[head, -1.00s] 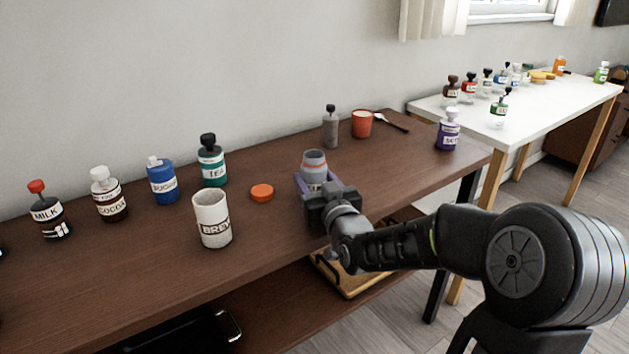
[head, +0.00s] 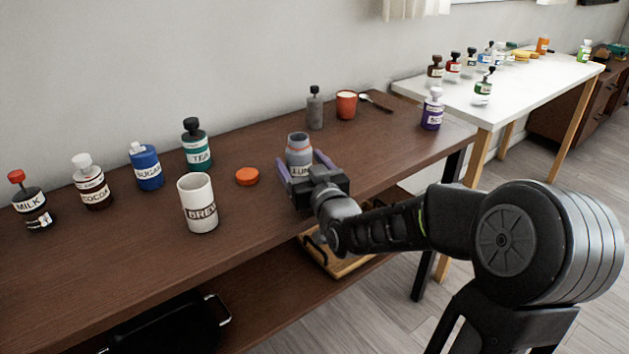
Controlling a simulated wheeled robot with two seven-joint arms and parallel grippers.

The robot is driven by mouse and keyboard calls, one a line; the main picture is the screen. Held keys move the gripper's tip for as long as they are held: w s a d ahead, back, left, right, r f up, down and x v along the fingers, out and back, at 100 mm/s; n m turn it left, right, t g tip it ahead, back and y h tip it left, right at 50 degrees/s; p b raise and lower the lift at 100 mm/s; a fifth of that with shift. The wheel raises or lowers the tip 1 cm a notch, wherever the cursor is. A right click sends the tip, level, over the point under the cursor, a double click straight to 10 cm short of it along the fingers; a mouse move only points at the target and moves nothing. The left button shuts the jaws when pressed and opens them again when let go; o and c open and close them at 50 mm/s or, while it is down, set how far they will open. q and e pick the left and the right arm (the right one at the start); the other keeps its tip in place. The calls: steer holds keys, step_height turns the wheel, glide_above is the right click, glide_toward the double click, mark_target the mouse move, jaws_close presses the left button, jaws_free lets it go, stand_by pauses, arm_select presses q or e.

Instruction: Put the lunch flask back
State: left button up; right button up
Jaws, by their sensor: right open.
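The lunch flask (head: 299,146) is a grey jar with an orange band and a partly hidden label reading "LUN". It stands upright and open-topped on the brown wooden table (head: 120,262). My right gripper (head: 303,168) is at the flask from the front, with its two purple fingers apart on either side of it. I cannot tell whether the fingers touch it. The flask's lower part is partly hidden by the gripper. An orange lid (head: 247,176) lies on the table left of the flask. My left gripper is not in view.
A white BREW cup (head: 198,204) stands left of the gripper. MILK, COCOA, SUGAR and TEA bottles line the table's left and back. A grey bottle (head: 314,109) and an orange cup (head: 346,105) stand behind the flask. A white table (head: 520,83) with several bottles is at the right.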

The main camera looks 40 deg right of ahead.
mark_target(304, 166)
steer(key=v, duration=0.5)
steer(key=shift+s+a, duration=0.1)
steer(key=shift+s, duration=0.15)
steer(key=b+v, duration=0.4)
steer(key=b, duration=0.3)
steer(key=shift+s+f, duration=0.2)
steer(key=shift+s+a+r+b, duration=0.2)
steer(key=shift+s+b, duration=0.25)
steer(key=shift+b, duration=0.25)
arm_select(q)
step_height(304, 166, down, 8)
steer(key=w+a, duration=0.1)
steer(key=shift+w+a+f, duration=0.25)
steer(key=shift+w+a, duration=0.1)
arm_select(e)
steer(key=shift+s, duration=0.1)
